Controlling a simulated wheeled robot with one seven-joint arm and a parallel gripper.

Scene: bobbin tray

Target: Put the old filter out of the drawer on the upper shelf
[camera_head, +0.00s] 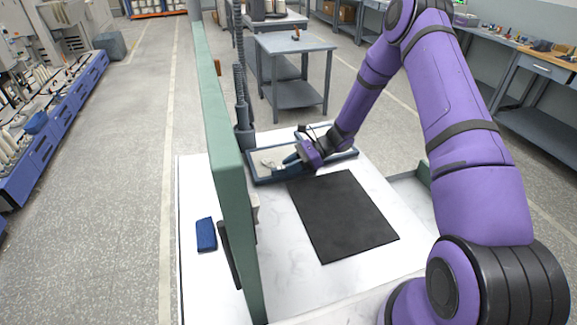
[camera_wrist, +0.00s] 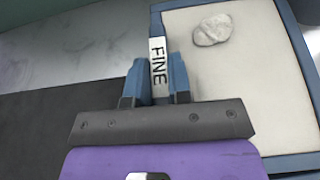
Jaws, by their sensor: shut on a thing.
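My gripper (camera_head: 291,161) is low over the table at a shallow blue-rimmed tray (camera_head: 262,181). In the wrist view the two blue fingers (camera_wrist: 159,82) are closed on either side of the tray wall, over a white label (camera_wrist: 158,62) reading "FINE". A pale, irregular lump (camera_wrist: 212,30) lies on the tray's beige floor, apart from the fingers; it also shows in the head view (camera_head: 268,163). I see nothing I can clearly name as an old filter, its drawer or an upper shelf. My arm and gripper hide part of the tray.
A black mat (camera_head: 343,215) lies flat in front of the tray on the white table (camera_head: 285,285). A tall green panel (camera_head: 232,190) stands to the left, with a blue block (camera_head: 206,234) beyond it. A dark ribbed post (camera_head: 241,100) rises behind the tray.

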